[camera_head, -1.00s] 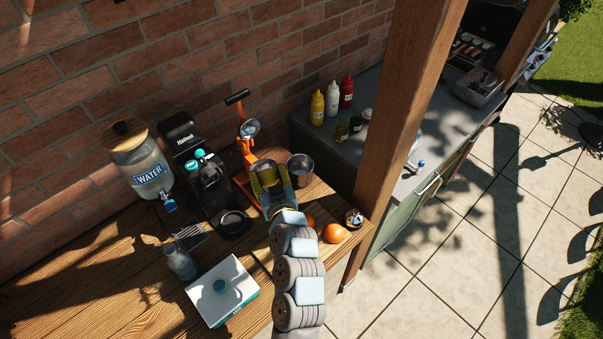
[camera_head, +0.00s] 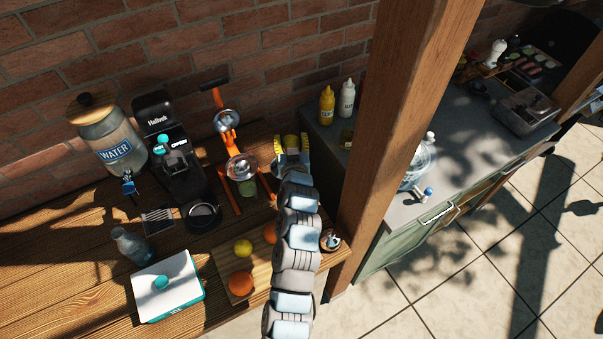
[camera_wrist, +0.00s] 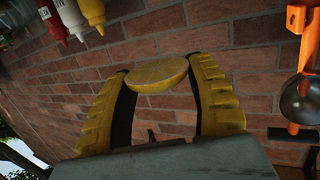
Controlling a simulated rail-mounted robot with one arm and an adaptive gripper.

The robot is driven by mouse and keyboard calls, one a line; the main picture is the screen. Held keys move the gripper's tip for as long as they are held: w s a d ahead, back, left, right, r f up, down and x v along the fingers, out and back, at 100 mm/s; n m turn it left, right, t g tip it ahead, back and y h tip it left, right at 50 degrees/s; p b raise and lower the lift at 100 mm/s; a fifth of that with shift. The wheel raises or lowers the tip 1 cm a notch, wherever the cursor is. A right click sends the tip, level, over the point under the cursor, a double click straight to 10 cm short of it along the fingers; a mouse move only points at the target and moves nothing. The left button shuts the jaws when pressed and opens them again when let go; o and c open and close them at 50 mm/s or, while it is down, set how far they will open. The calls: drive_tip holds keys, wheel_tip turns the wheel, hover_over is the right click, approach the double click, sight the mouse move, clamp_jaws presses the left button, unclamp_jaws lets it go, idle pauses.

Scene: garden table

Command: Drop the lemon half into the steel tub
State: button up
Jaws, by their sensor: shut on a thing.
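The lemon half (camera_wrist: 158,77) sits between the yellow fingers of my gripper (camera_wrist: 160,95) in the wrist view, its pale cut face showing. In the head view my gripper (camera_head: 291,150) is shut on it, to the right of the orange press, with the yellow of the lemon half (camera_head: 290,141) showing between the fingers. The steel tub cannot be made out now; my gripper and arm cover the place around where it stood.
The orange juice press (camera_head: 229,130) stands left of my gripper, with a glass (camera_head: 246,187) under it. A cutting board (camera_head: 222,258) holds a yellow fruit (camera_head: 243,248) and oranges (camera_head: 240,283). A wooden post (camera_head: 400,120) stands close on the right.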

drive_tip(key=shift+a+f+b, duration=0.2)
drive_tip(key=shift+f+b, duration=0.15)
drive_tip(key=shift+f, duration=0.4)
drive_tip(key=shift+s+d+f+b, duration=0.1)
drive_tip(key=shift+f+b, duration=1.2)
drive_tip(key=shift+f, duration=0.85)
drive_tip(key=o, duration=1.2)
drive_tip(key=shift+s+d+r, duration=0.1)
drive_tip(key=shift+s+r, duration=0.2)
drive_tip(key=shift+s, duration=1.65)
drive_tip(key=shift+s+d+r, duration=0.15)
drive_tip(key=shift+s+r, duration=0.2)
drive_tip(key=shift+s, duration=1.65)
drive_tip(key=shift+s+d+r, duration=0.1)
drive_tip(key=shift+s+r, duration=0.2)
drive_tip(key=shift+s, duration=1.65)
